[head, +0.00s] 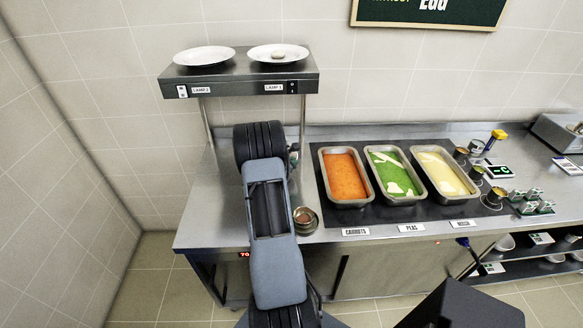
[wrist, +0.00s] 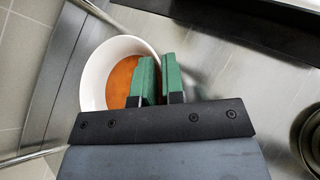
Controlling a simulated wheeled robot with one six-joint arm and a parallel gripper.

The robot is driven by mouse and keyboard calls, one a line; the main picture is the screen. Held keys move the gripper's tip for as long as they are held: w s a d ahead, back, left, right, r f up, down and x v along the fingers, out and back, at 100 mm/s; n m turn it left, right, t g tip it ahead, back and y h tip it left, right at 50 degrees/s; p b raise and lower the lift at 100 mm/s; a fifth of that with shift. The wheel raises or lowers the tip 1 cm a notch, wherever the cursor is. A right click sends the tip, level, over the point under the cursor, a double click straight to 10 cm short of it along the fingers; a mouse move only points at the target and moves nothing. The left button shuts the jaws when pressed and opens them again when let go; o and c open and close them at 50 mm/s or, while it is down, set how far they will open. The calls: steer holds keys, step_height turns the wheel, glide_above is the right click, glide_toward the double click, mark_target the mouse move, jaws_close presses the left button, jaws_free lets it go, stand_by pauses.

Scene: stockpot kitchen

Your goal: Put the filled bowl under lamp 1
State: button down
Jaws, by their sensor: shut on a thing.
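In the wrist view a white bowl (wrist: 93,75) holds orange contents (wrist: 121,80). My gripper (wrist: 161,75) is shut on the bowl's right wall, with one green finger inside the rim and the other outside. The bowl looks upright; I cannot tell whether it touches the steel counter. In the head view my arm hides the bowl and gripper. The lamp shelf (head: 240,83) stands above the counter's left end. Its label on the right appears to read lamp 1 (head: 274,87), and the left one lamp 2 (head: 202,91).
Two white plates (head: 205,55) (head: 277,53) sit on the shelf, the right one with a pale item. Posts (head: 303,125) hold the shelf up. Trays of carrots (head: 345,176), peas (head: 394,174) and a pale yellow food (head: 443,173) lie right. A small round container (head: 306,221) stands near the front edge.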

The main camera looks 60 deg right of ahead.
steer(key=shift+w+d+f, duration=0.25)
steer(key=shift+d+f, duration=0.15)
steer(key=shift+f, duration=0.15)
steer(key=shift+f+p, duration=0.4)
steer(key=shift+f, duration=1.15)
steer(key=c, duration=1.2)
jaws_free()
steer(key=shift+w, duration=0.1)
